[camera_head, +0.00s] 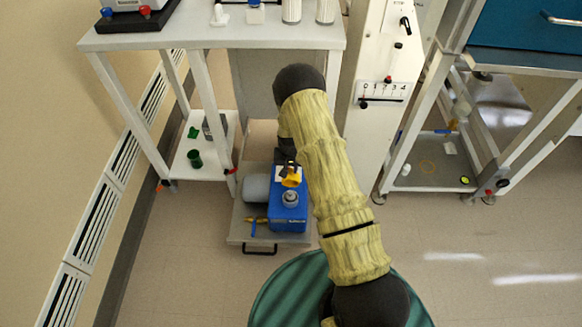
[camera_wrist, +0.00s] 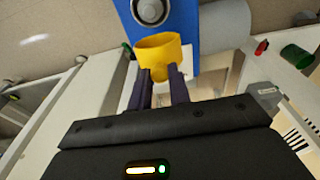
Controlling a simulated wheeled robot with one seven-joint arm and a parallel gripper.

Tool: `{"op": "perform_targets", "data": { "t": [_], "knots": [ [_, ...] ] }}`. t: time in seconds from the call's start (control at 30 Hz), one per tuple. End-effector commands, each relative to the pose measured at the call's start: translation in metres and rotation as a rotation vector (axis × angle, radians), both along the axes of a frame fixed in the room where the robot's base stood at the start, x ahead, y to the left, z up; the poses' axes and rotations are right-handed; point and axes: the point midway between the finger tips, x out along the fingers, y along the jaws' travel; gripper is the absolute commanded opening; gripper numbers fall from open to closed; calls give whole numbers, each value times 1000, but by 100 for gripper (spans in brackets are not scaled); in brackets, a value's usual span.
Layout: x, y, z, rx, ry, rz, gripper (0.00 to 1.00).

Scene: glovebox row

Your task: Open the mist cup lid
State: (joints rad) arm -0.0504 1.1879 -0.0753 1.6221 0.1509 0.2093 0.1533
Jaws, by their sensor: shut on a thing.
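The mist cup lid (camera_wrist: 158,48) is a yellow cap with a small round knob at its near side. In the wrist view my gripper (camera_wrist: 160,76) has its two dark fingers on either side of that knob, shut on it. The yellow lid also shows in the head view (camera_head: 291,180), standing tilted at the rear of the blue pump unit (camera_head: 289,212). A round grey fitting (camera_head: 290,198) on top of the blue unit lies in front of the lid, uncovered. My gripper in the head view is mostly hidden behind my arm.
The blue unit sits on a low grey trolley (camera_head: 262,238) with a grey cylinder (camera_head: 256,188) beside it. A white table (camera_head: 210,38) stands behind left, with a green cup (camera_head: 195,160) on its lower shelf. A white column (camera_head: 372,130) stands close to the right.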

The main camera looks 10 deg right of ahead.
Motion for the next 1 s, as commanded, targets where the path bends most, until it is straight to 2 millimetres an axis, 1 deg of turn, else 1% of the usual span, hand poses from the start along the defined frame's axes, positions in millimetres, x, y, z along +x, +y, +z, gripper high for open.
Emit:
{"op": "perform_targets", "data": {
  "t": [0.03, 0.07, 0.1, 0.13, 0.17, 0.43, 0.57, 0.67, 0.77, 1.0],
  "knots": [
    [-3, 1, -2, 1, 9, 2, 0],
    [-3, 1, -2, 1, 9, 2, 23],
    [-3, 1, -2, 1, 9, 2, 31],
    [-3, 1, -2, 2, 8, 2, 37],
    [-3, 1, -1, 2, 8, 1, 40],
    [-2, 0, 0, 1, 5, -1, 40],
    [-2, 0, 6, 1, 4, -1, 40],
    [-3, 0, 18, 1, 3, -1, 40],
    [-5, 1, 35, 1, 3, -1, 40],
    [-11, 3, 83, 1, 3, -1, 40]
  ]
}}
